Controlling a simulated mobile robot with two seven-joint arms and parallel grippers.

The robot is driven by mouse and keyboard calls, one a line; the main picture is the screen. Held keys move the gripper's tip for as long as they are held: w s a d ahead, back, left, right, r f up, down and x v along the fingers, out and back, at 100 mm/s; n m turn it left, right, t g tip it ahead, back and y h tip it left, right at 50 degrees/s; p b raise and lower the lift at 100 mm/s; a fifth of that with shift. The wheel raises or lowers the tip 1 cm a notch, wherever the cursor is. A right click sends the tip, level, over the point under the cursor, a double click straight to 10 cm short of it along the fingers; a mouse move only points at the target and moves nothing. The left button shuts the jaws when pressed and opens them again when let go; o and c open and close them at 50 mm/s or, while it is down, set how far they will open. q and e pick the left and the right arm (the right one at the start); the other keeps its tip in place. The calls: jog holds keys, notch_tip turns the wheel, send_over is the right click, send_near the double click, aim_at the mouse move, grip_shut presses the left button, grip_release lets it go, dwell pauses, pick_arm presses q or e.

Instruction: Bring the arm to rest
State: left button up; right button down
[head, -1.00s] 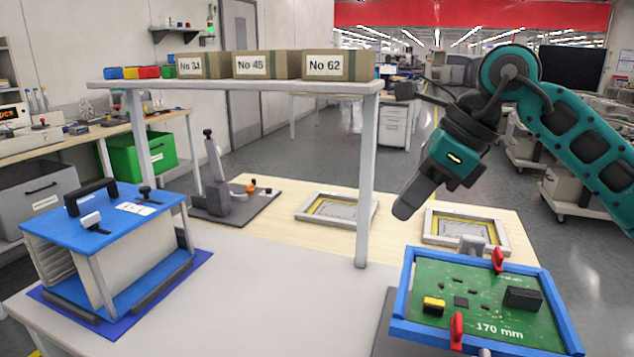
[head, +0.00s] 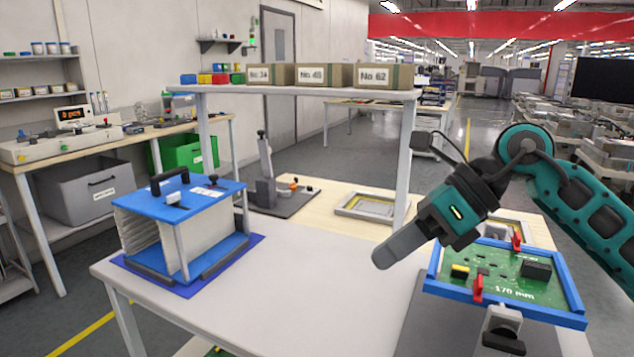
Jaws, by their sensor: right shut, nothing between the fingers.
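My right arm (head: 575,195) comes in from the right, teal with dark joints. Its gripper (head: 383,258) is shut and empty, pointing down and left above the light table, left of the blue-framed board. I cannot see it touching anything. My left gripper is not in view.
The blue frame (head: 437,262) holds a green circuit board (head: 505,276) close to my right wrist. A blue rack (head: 205,190) stands at the table's left. A raised shelf (head: 290,90) carries boxes No 34, No 45 and No 62. The table's middle front (head: 260,310) is clear.

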jog(key=s+a+m+y, duration=0.3)
jog(key=a+m+y, duration=0.5)
jog(key=y, duration=0.3)
jog(key=w+d+f+m+t+h+p, duration=0.1)
jog(key=d+f+m+t+h, duration=0.35)
jog(key=f+m+t, duration=0.6)
jog(key=w+d+f+m+t+h+p, duration=0.1)
jog(key=d+f+m+t+h, duration=0.5)
jog(key=m, duration=1)
jog(key=s+d+f+m+g+h, duration=0.2)
jog(key=s+f+m, duration=0.4)
jog(key=f, duration=0.4)
jog(key=s+d+f+m+g+h, duration=0.3)
jog(key=s+f+m+g+h, duration=0.1)
jog(key=s+f, duration=0.5)
jog(key=shift+d+f+m+h, duration=0.2)
jog(key=shift+f+m+h, duration=0.2)
jog(key=shift+m+h, duration=0.5)
